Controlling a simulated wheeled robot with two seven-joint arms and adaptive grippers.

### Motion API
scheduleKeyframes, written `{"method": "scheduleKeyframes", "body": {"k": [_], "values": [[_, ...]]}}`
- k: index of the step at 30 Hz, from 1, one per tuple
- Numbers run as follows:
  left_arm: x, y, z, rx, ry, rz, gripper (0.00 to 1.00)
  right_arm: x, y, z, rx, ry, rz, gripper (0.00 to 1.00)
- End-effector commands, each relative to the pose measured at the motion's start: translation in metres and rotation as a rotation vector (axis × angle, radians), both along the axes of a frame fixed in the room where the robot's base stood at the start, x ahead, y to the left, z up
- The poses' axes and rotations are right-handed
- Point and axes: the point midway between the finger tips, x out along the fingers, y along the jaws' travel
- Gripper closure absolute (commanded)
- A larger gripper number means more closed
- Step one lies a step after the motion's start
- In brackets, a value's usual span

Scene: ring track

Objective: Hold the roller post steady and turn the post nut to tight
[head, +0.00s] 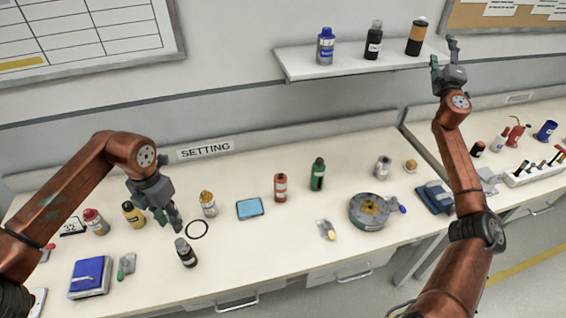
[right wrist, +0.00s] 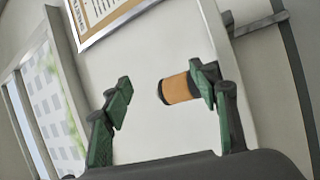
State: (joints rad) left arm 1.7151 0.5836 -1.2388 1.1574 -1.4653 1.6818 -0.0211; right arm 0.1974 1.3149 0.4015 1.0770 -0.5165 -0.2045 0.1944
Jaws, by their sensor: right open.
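A round grey ring-shaped fixture (head: 368,222) with a yellowish centre stands on the bench right of the middle, with a blue-handled part (head: 397,205) at its right side. I cannot make out a roller post or its nut at this size. My left gripper (head: 172,222) points down over the left part of the bench, above and behind a small dark bottle (head: 186,254); its jaw opening is unclear. My right gripper (head: 443,52) is raised by the shelf, far above the fixture, open and empty. The right wrist view shows its spread green fingers (right wrist: 162,98).
A wall shelf (head: 350,68) holds a blue-labelled bottle, a black bottle and an orange-black bottle (head: 415,38). The bench holds a black ring (head: 197,230), a blue tray (head: 250,208), a red bottle (head: 280,187) and a green bottle (head: 318,174). The front middle is mostly clear.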

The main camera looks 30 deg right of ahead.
Motion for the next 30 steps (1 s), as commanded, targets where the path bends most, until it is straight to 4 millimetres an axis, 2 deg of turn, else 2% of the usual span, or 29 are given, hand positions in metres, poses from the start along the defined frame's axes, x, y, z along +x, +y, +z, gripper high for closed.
{"method": "scheduleKeyframes", "body": {"k": [1,5,6,8,12,14,16,18,20,30], "values": [[0.0,0.0,0.0,0.0,0.0,0.0,0.71,0.015,0.027,0.003,-0.022,-0.005,0.036,0.45],[0.0,0.0,0.0,0.0,0.0,0.0,0.71,0.044,0.094,0.016,-0.088,-0.019,0.109,0.45],[0.0,0.0,0.0,0.0,0.0,0.0,0.71,0.05,0.116,0.02,-0.106,-0.026,0.132,0.45],[0.0,0.0,0.0,0.0,0.0,0.0,0.71,0.057,0.148,0.028,-0.135,-0.039,0.164,0.45],[0.0,0.0,0.0,0.0,0.0,0.0,0.71,0.066,0.226,0.043,-0.207,-0.071,0.234,0.45],[0.0,0.0,0.0,0.0,0.0,0.0,0.71,0.069,0.26,0.045,-0.24,-0.078,0.263,0.45],[0.0,0.0,0.0,0.0,0.0,0.0,0.71,0.072,0.298,0.039,-0.286,-0.069,0.288,0.45],[0.0,0.0,0.0,0.0,0.0,0.0,0.71,0.079,0.334,0.022,-0.344,-0.035,0.308,0.45],[0.0,0.0,0.0,0.0,0.0,0.0,0.71,0.086,0.36,0.0,-0.393,0.009,0.319,0.45],[0.0,0.0,0.0,0.0,0.0,0.0,0.71,0.127,0.475,-0.151,-0.692,0.297,0.372,0.45]]}}
